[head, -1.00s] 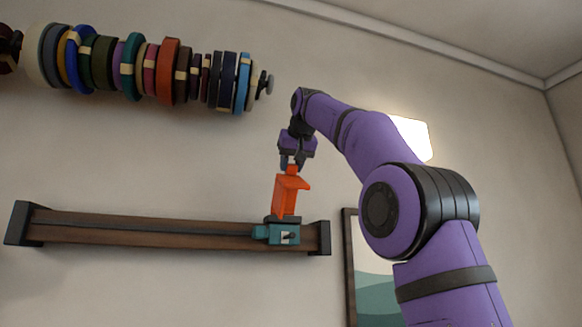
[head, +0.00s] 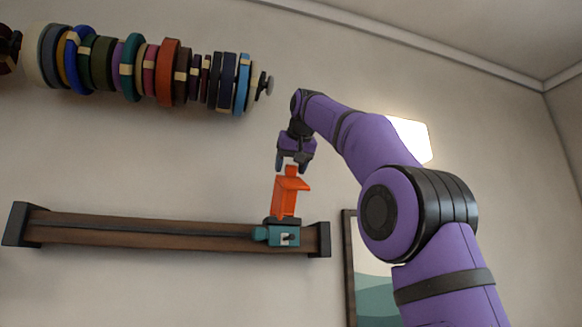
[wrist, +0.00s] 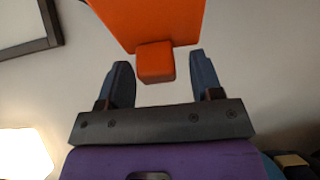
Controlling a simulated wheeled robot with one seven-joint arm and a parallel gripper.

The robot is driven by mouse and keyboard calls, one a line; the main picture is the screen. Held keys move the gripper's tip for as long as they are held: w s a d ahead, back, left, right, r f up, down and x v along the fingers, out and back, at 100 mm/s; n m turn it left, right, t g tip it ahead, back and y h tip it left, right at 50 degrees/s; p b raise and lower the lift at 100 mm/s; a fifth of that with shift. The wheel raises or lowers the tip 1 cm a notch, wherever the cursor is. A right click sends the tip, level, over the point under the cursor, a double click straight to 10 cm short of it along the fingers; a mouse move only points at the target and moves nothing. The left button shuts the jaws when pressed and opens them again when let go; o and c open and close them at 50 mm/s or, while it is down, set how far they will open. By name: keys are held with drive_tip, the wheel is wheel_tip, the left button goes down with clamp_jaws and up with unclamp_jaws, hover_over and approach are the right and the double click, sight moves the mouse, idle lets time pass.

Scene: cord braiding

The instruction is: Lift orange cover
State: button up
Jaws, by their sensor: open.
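The orange cover (head: 287,197) stands upright on the teal block (head: 284,236) at the right end of the wooden rail. A small orange knob tops the cover. My gripper (head: 293,166) is just above it, pointing down. In the wrist view, my gripper (wrist: 162,82) is open, with a finger on each side of the knob (wrist: 155,62). Gaps show between the knob and both fingers, so neither appears to touch it. The cover's body (wrist: 150,20) fills the top of that view. The cover's underside is hidden.
The wooden rail (head: 140,235) with dark end brackets runs along the wall to the left. A row of coloured rings (head: 130,70) hangs at the upper left. A framed picture (head: 372,290) is at the lower right. The wall between rings and rail is clear.

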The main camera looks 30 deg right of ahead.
drive_tip(key=v, duration=1)
drive_tip(key=shift+s+r, duration=0.2)
drive_tip(key=shift+s, duration=0.1)
drive_tip(key=s+a+f+n+g+y, duration=0.1)
drive_tip(key=s+a+f, duration=0.2)
drive_tip(key=s+f, duration=0.5)
drive_tip(key=s+a+f+n+g+y, duration=0.1)
drive_tip(key=s+f, duration=0.7)
drive_tip(key=f, duration=2.1)
drive_tip(key=s+a+f+n+g, duration=0.1)
drive_tip(key=s+a+f+g, duration=0.2)
drive_tip(key=f, duration=1.5)
drive_tip(key=s+a, duration=0.2)
drive_tip(key=s, duration=0.3)
drive_tip(key=shift+f+y, duration=0.15)
drive_tip(key=shift+y, duration=0.25)
